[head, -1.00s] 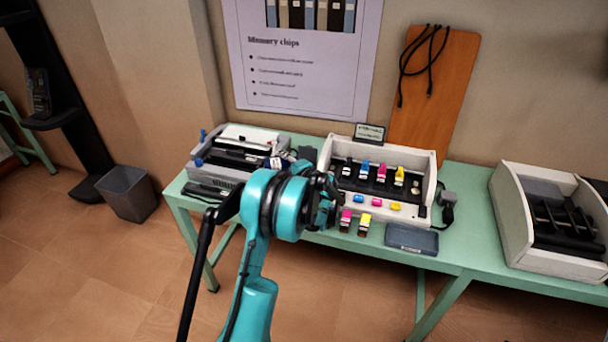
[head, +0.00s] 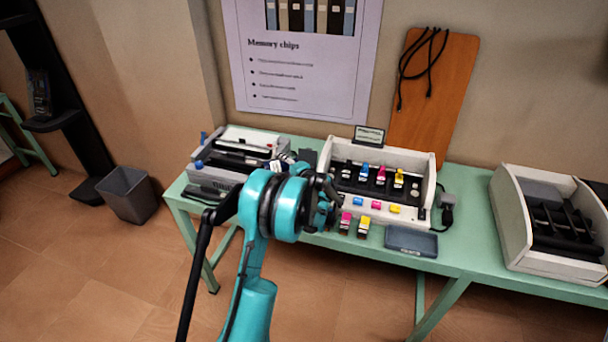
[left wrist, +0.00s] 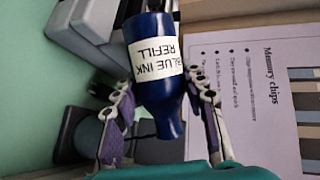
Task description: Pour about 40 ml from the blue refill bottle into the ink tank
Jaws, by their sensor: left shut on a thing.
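The blue refill bottle (left wrist: 162,102), with a white "BLUE INK REFILL" label, is between the fingers of my left gripper (left wrist: 160,88) in the left wrist view. The gripper is shut on it. The label reads upside down there. In the head view my left gripper is mostly hidden behind my teal wrist, and a small white and blue patch beside it looks like the bottle (head: 277,165). I cannot single out the ink tank for certain; I see no liquid flowing. My right gripper is not in view.
A grey printer (head: 232,140) stands at the table's left end. A white tray (head: 408,147) with coloured cartridges is right of my wrist. A dark flat pad (head: 411,241) lies at the front edge. Another white tray (head: 520,221) stands far right. A bin (head: 128,194) is on the floor.

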